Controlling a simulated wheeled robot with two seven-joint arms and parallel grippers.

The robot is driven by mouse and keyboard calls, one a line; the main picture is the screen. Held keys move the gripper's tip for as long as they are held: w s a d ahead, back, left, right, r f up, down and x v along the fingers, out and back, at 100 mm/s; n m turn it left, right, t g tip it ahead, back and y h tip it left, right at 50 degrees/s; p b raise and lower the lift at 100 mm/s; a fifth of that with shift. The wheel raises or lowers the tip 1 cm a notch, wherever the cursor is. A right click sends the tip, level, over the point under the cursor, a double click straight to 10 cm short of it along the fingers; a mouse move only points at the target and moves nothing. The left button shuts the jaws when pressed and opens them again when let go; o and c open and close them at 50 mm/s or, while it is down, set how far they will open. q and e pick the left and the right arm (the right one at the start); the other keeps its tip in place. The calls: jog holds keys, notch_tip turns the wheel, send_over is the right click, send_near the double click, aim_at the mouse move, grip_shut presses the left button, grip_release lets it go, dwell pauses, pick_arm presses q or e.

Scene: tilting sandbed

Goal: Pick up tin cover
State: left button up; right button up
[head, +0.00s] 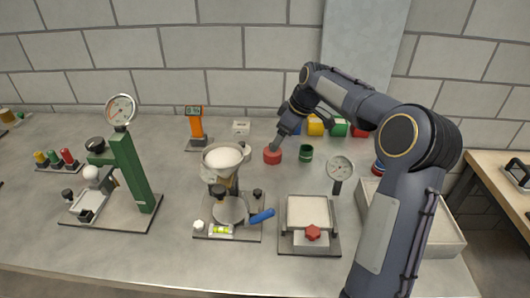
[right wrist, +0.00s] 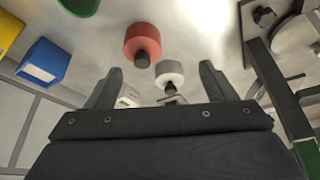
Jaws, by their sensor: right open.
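A red round piece with a dark knob (right wrist: 142,42) shows between and beyond the fingertips in the right wrist view. In the head view it is the red piece (head: 272,157) on the table; I cannot tell for sure that it is the tin cover. A green open-topped tin (head: 305,152) stands just right of it. My right gripper (right wrist: 158,72) is open, with nothing between its fingers. In the head view the right gripper (head: 277,145) reaches down close to the red piece, partly hiding its top; contact cannot be told. My left gripper is not in view.
A white piece with a dark knob (right wrist: 169,74) is near the red one. Blue (right wrist: 42,62) and yellow (head: 315,126) blocks stand behind.

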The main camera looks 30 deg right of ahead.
jog(key=w+f, duration=0.1)
jog(key=f, duration=0.2)
jog(key=w+f, duration=0.2)
jog(key=f, duration=0.1)
jog(key=w+f, duration=0.2)
jog(key=shift+f+p, duration=0.4)
jog(key=shift+s, duration=0.1)
jog(key=c, duration=1)
